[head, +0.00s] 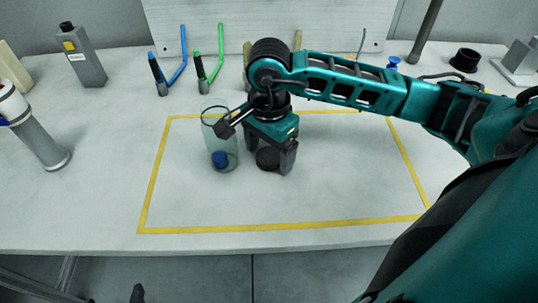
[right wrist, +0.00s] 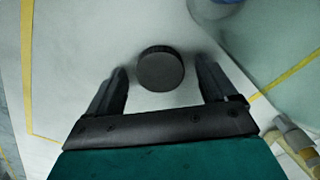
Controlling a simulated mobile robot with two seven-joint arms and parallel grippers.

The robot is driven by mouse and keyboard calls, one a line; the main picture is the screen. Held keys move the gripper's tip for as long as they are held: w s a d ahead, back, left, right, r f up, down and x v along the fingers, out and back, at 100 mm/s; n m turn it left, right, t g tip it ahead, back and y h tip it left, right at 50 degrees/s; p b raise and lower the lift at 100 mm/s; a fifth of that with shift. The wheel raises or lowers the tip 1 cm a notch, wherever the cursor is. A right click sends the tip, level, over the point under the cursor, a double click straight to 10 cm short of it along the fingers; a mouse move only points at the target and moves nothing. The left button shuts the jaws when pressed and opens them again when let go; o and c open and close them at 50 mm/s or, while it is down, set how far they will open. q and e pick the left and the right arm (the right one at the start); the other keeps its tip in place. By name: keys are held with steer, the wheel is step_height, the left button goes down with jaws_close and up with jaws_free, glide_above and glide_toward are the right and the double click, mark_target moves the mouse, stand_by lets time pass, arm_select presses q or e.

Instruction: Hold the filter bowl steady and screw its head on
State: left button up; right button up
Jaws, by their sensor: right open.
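The filter bowl (head: 217,140) is a clear upright cylinder on the table, inside the yellow outline, with a blue piece (head: 220,159) at its bottom. It also shows at the right of the right wrist view (right wrist: 275,45). A black round ribbed cap (head: 266,160), apparently the head, lies on the table just right of the bowl. My right gripper (head: 270,151) points down over the cap, fingers open. In the right wrist view the cap (right wrist: 160,70) sits between the fingertips with a gap on both sides. My left gripper is not recognisable in either view.
Yellow tape (head: 280,227) marks a mostly clear rectangle on the table. Blue-handled (head: 160,74) and green-handled (head: 208,70) tools stand behind the bowl. A grey bottle (head: 85,58) and a white-topped cylinder (head: 38,135) stand left. A black ring (head: 465,60) lies back right.

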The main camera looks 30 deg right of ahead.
mark_target(269, 155)
steer(key=shift+c, duration=0.3)
steer(key=c, duration=1)
arm_select(q)
steer(key=shift+f, duration=0.15)
arm_select(e)
steer(key=shift+c, duration=0.2)
steer(key=shift+r, duration=0.1)
arm_select(q)
steer(key=a+p, duration=0.1)
steer(key=p, duration=0.1)
steer(key=s+r+p, duration=0.1)
steer(key=shift+a+r+y+p, duration=0.2)
steer(key=shift+a+y+p, duration=0.1)
steer(key=shift+a+p, duration=0.1)
arm_select(e)
step_height(269, 155, up, 20)
arm_select(q)
steer(key=shift+c, duration=0.2)
